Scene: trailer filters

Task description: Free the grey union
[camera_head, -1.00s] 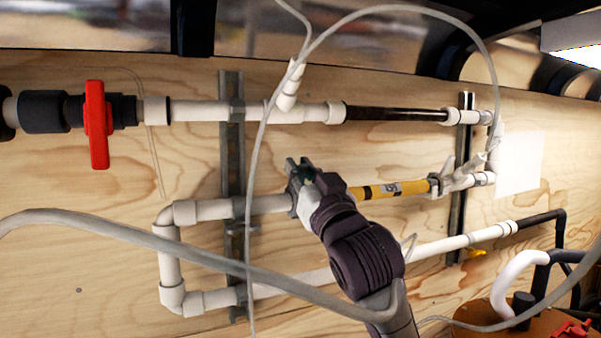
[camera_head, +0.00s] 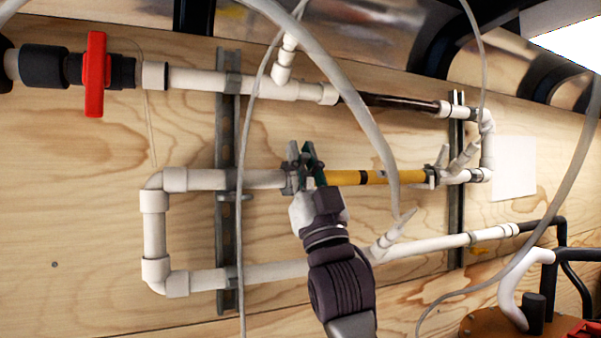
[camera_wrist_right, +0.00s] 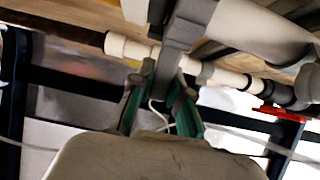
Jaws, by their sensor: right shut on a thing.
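The yellow filter tube (camera_head: 347,178) lies in the middle pipe run on the plywood wall. The grey union (camera_head: 288,181) sits at its left end, against the white pipe (camera_head: 208,180), and is partly hidden by my fingers. My right gripper (camera_head: 305,165) reaches up from below and is shut on the grey union. In the right wrist view my gripper's green-edged fingers (camera_wrist_right: 160,95) stand either side of a grey part (camera_wrist_right: 183,30), which looks like the union. My left gripper is in no view.
A grey hose (camera_head: 335,75) hangs in front of the yellow tube. A red valve handle (camera_head: 95,75) is at upper left, with a white upper pipe (camera_head: 260,88) beside it. The lower white pipe (camera_head: 280,270) runs behind my right wrist. Bare plywood (camera_head: 70,200) shows at left.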

